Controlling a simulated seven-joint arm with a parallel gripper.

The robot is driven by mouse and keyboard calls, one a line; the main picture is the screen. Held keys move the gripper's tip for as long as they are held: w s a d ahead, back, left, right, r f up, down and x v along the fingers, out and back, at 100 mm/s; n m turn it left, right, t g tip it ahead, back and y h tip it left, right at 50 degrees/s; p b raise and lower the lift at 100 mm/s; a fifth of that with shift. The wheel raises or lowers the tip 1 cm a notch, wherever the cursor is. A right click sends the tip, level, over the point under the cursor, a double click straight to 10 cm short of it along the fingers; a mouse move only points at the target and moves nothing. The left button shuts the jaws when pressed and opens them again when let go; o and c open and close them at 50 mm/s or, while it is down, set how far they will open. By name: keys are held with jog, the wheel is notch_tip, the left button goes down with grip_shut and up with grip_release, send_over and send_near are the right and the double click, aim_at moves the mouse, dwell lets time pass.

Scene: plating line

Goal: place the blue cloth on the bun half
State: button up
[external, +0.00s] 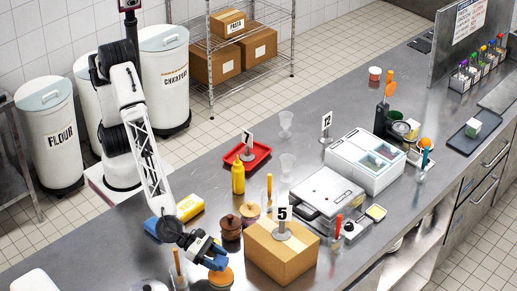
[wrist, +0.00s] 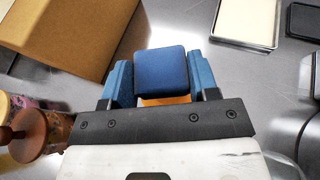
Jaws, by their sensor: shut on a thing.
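My gripper (external: 213,261) is low over the near part of the steel counter. In the wrist view, my gripper (wrist: 160,85) has its blue fingers on both sides of the blue cloth (wrist: 160,72), which looks like a folded, rounded square block. An orange-brown bun half (external: 221,279) is just below the gripper in the external view. In the wrist view a strip of orange (wrist: 166,99), likely the bun half, shows under the cloth's near edge. The cloth hides most of it. I cannot tell whether the cloth touches the bun half.
A yellow bottle (external: 238,178) and red tray (external: 247,156) are farther back. A wooden-handled tool (external: 178,268) stands at left.

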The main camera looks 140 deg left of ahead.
jog(key=shift+f, duration=1.7)
jog(key=shift+f, duration=0.1)
jog(key=o, duration=0.9)
jog(key=v, duration=1.2)
